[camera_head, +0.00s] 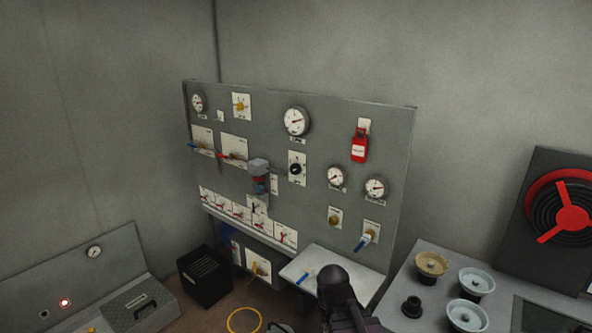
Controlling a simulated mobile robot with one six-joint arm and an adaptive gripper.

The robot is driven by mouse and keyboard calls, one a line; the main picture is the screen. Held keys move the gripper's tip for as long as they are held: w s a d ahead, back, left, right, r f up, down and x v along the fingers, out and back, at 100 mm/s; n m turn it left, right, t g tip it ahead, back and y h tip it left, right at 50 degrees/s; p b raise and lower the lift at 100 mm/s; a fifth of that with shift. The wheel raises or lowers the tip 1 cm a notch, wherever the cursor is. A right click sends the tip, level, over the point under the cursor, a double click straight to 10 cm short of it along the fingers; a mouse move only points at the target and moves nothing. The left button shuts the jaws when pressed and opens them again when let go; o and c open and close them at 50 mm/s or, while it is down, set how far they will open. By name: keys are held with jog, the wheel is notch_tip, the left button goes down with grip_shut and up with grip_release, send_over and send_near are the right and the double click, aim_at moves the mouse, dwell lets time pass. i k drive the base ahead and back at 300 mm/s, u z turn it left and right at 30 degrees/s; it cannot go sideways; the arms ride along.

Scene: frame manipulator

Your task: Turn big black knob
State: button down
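A round black knob (296,169) sits on a white plate near the middle of the upright grey panel (350,110). A second black knob-like piece (412,306) stands on the grey counter at the lower right, left of the pale handwheels. I cannot tell from this view which of the two is the big one meant. A dark rounded link of my arm rises at the bottom centre, in front of the panel's small shelf. My gripper does not show, and nothing is seen touching either black knob.
The panel carries gauges (296,121), small levers, a red tag-like item (359,146) and a grey-topped fitting (258,174). The counter (435,265) holds several handwheels (476,280). A red three-spoke wheel (569,212) stands behind it. A black box (205,277) and yellow ring (244,321) are lower left.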

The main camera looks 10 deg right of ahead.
aim_at(295, 169)
jog(key=z, duration=0.1)
jog(key=i, duration=1)
jog(key=u, duration=0.05)
